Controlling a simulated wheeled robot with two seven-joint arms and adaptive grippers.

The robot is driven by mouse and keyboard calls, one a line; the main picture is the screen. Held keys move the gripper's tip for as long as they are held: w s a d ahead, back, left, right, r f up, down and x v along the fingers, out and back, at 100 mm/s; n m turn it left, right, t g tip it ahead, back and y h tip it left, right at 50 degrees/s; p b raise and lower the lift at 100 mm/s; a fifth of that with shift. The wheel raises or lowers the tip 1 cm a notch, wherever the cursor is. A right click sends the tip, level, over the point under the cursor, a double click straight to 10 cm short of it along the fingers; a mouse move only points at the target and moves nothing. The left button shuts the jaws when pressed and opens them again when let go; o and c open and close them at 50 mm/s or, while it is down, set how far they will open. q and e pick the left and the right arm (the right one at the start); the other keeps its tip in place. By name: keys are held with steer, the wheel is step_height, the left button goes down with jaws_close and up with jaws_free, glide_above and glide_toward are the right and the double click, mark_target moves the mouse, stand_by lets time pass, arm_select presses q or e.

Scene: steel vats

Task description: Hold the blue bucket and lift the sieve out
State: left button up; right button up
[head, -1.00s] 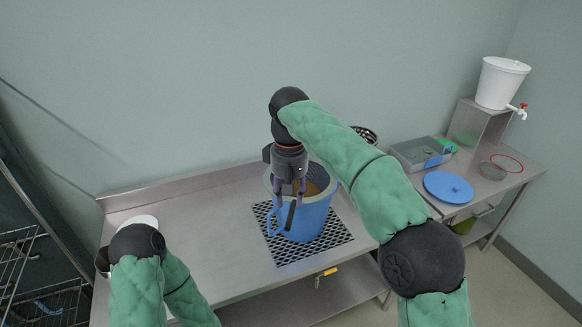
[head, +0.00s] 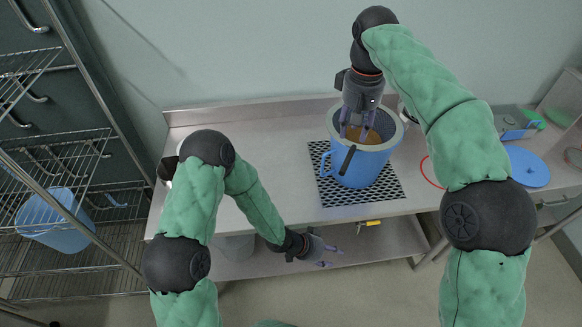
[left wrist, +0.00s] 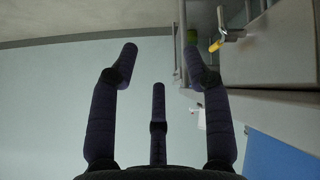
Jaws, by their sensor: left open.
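The blue bucket (head: 360,172) stands upright on a black perforated mat (head: 327,190) on the steel table. Its handle is on its left side. A pale grey ring (head: 392,137), perhaps the sieve's rim, sits around the bucket's top, with brownish contents inside. A short black bar (head: 348,160), perhaps the sieve's handle, slants over the front rim. My right gripper (head: 360,125) points down over the bucket's mouth; whether its fingers grip anything is unclear. My left gripper (head: 330,252) is open and empty, low in front of the table edge; its spread fingers fill the left wrist view (left wrist: 158,75).
A blue lid (head: 527,167) and a red ring (head: 430,172) lie to the right. A yellow-handled valve (head: 370,222) sits below the front table edge. Wire shelves (head: 60,150) with a blue tub (head: 55,220) stand at left. The table left of the mat is largely clear.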

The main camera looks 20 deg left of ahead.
arm_select(q)
steer(key=d+r+m+g+h, duration=0.2)
steer(key=d+r+m+h, duration=0.1)
steer(key=d+r+m, duration=0.55)
steer(key=w+a+r, duration=0.1)
steer(key=w+a, duration=0.2)
steer(key=w+a+r+t, duration=0.1)
steer(key=w+a+r, duration=0.1)
steer(key=w+a, duration=0.1)
steer(key=w+a+r+t, duration=0.1)
steer(key=w+a, duration=0.2)
steer(key=a, duration=0.2)
steer(key=shift+w+r+n+h, duration=0.2)
steer(key=shift+n+h, duration=0.15)
steer(key=shift+h, duration=0.05)
steer(key=w+a+r+n+t, duration=0.2)
steer(key=w+a+r, duration=0.1)
steer(key=a, duration=0.5)
steer(key=w+a+r+n+t, duration=0.1)
steer(key=w+a+r+n, duration=0.25)
steer(key=a, duration=0.35)
steer(key=x, duration=1)
steer(key=shift+w+a+f+m+t+y, duration=0.2)
steer(key=shift+m+t+y, duration=0.1)
steer(key=shift+m, duration=0.15)
steer(key=shift+s, duration=0.1)
jaws_close()
